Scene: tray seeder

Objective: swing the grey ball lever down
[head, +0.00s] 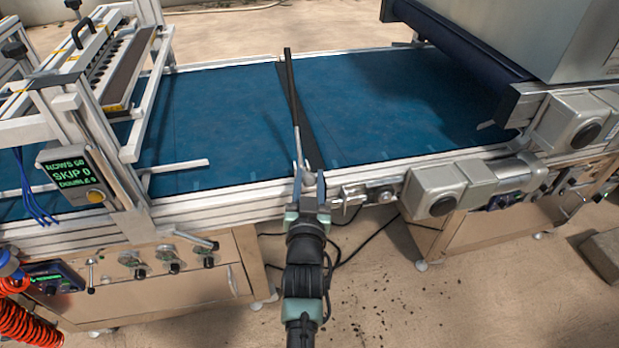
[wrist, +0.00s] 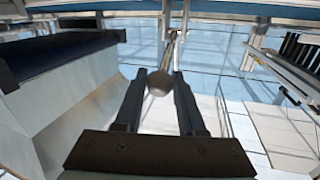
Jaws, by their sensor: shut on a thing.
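The grey ball lever shows in the wrist view as a round grey ball (wrist: 160,83) on a thin rod that runs up and away from it. My gripper (wrist: 160,90) is shut on the ball, with one dark finger on each side. In the head view my gripper (head: 309,188) is at the front rail of the conveyor, low in the middle. The ball (head: 309,179) shows small between its fingertips. The lever's rod (head: 299,145) rises from there toward a dark bar (head: 289,85) that stands over the belt. The lever's pivot is hard to make out.
A blue conveyor belt (head: 220,110) lies behind my gripper. Grey motor housings (head: 436,189) sit right of it on the front rail. Loose cables lie on the floor below.

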